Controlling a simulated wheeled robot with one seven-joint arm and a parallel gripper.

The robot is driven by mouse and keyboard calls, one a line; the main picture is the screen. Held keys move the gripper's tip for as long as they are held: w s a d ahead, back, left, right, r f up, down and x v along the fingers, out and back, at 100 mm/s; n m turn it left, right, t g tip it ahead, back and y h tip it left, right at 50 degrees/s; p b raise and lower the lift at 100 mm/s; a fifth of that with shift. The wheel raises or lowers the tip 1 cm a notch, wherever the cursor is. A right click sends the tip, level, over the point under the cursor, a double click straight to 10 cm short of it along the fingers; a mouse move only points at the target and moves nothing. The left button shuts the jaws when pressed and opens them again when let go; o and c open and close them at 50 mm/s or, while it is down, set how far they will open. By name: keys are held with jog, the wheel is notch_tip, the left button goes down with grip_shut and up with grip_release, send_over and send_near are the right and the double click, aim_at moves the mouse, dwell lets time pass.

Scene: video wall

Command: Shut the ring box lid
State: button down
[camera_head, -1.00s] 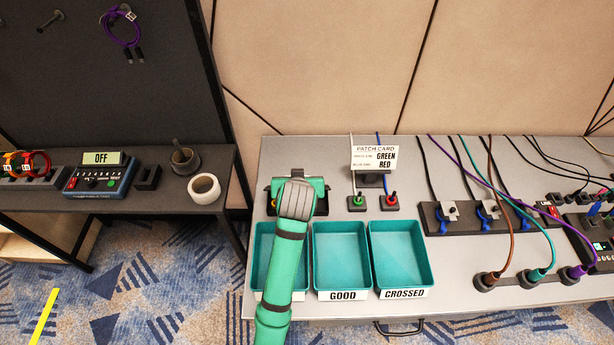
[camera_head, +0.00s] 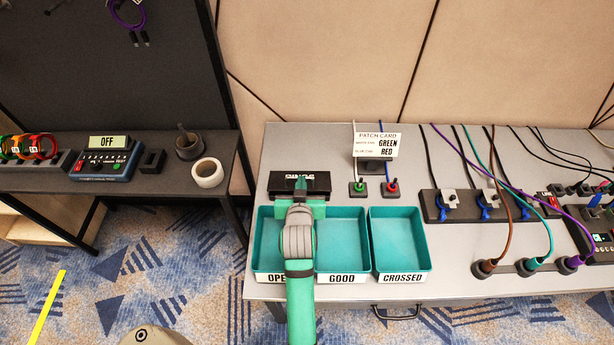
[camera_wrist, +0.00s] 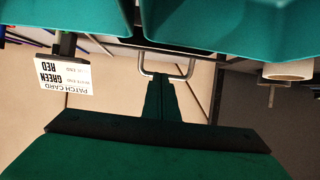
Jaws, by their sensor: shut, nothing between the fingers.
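A black box (camera_head: 317,184) with pale lettering on its upper face stands on the grey bench, behind the teal trays. It appears to be the ring box. The lettering is too small to read and partly covered, and I cannot tell how its lid stands. My gripper (camera_head: 300,184) is shut and empty. Its tip overlaps the middle of the box in the head view, and I cannot tell whether they touch. In the wrist view the closed fingers (camera_wrist: 159,92) point up the picture, towards a thin U-shaped metal handle.
Three teal trays (camera_head: 396,212) line the bench front, the left one partly behind my arm. Right of the box stand a patch card (camera_head: 376,145), green and red plugs, and corded sockets (camera_head: 487,205). A tape roll (camera_head: 207,173) sits on the left shelf.

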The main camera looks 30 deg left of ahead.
jog(key=shift+s+d+f, duration=0.2)
jog(key=shift+s+f, duration=0.1)
jog(key=shift+f, duration=0.35)
jog(key=shift+s+d+f, duration=0.15)
jog(key=shift+s+f, duration=0.15)
jog(key=shift+f, duration=0.3)
jog(key=shift+r, duration=0.1)
notch_tip(320, 180, up, 4)
jog(key=s+d+f, duration=0.1)
jog(key=s, duration=0.1)
jog(key=s+d+f, duration=0.1)
jog(key=s+d, duration=0.1)
jog(key=s, duration=0.1)
jog(key=s+d+f, duration=0.1)
jog(key=s, duration=0.2)
jog(key=shift+s+d+f, duration=0.1)
jog(key=shift+d+f, duration=0.05)
jog(key=shift+d, duration=0.25)
